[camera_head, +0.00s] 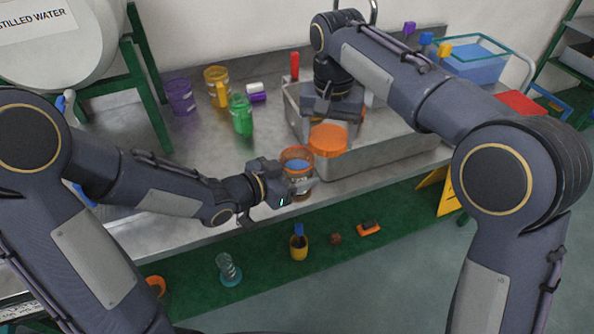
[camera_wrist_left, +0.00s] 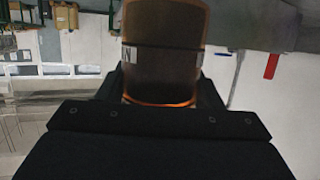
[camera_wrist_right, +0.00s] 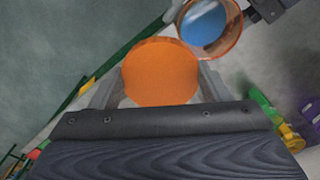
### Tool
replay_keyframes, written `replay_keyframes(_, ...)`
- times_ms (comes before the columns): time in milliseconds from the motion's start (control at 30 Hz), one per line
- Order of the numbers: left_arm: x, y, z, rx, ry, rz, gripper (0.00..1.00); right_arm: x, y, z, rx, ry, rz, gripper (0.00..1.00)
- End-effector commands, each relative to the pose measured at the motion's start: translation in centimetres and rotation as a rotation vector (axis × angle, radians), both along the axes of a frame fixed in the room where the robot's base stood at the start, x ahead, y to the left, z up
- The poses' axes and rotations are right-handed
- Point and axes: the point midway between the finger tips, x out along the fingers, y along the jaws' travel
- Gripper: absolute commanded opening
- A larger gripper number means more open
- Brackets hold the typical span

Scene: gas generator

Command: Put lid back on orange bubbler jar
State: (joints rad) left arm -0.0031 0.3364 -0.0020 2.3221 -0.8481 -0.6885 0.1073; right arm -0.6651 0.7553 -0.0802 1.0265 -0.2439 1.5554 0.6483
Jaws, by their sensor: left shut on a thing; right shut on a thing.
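The orange bubbler jar (camera_head: 297,163) is clear with an orange rim, open at the top, with blue inside. My left gripper (camera_head: 300,186) is shut on its side and holds it near the bench's front edge. The jar fills the upper middle of the left wrist view (camera_wrist_left: 163,50). The orange lid (camera_head: 328,140) is in my right gripper (camera_head: 330,118), just right of and behind the jar, apart from its rim. In the right wrist view the lid (camera_wrist_right: 160,72) sits between the fingers, with the open jar (camera_wrist_right: 208,25) at its upper right.
A metal sink basin (camera_head: 400,152) lies below and right of the lid. Green (camera_head: 241,115), yellow (camera_head: 217,87) and purple (camera_head: 181,96) jars stand at the back left of the bench. A red bottle (camera_head: 294,66) stands behind. A lower green shelf (camera_head: 265,262) holds small items.

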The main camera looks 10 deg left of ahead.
Motion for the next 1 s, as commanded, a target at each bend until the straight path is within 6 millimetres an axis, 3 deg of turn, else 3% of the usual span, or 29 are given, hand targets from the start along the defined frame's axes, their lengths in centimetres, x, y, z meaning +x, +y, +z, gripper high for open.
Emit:
replay_keyframes(100, 0.0, 0.0, 0.1, -0.001, -0.003, 0.000, 0.13, -1.6, 3.0, 2.0, 0.002, 0.005, 0.053, 0.49)
replay_keyframes(300, 0.0, 0.0, 0.1, -0.001, -0.003, 0.000, 0.13, -3.2, 5.4, 3.9, 0.003, 0.012, 0.096, 0.49)
replay_keyframes(767, 0.0, 0.0, 0.1, -0.001, -0.003, 0.000, 0.13, -3.6, 5.9, 4.2, 0.002, 0.015, 0.105, 0.49)
replay_keyframes(1000, 0.0, 0.0, 0.1, -0.001, -0.003, 0.000, 0.13, -3.6, 5.8, 2.4, 0.001, 0.016, 0.104, 0.49)
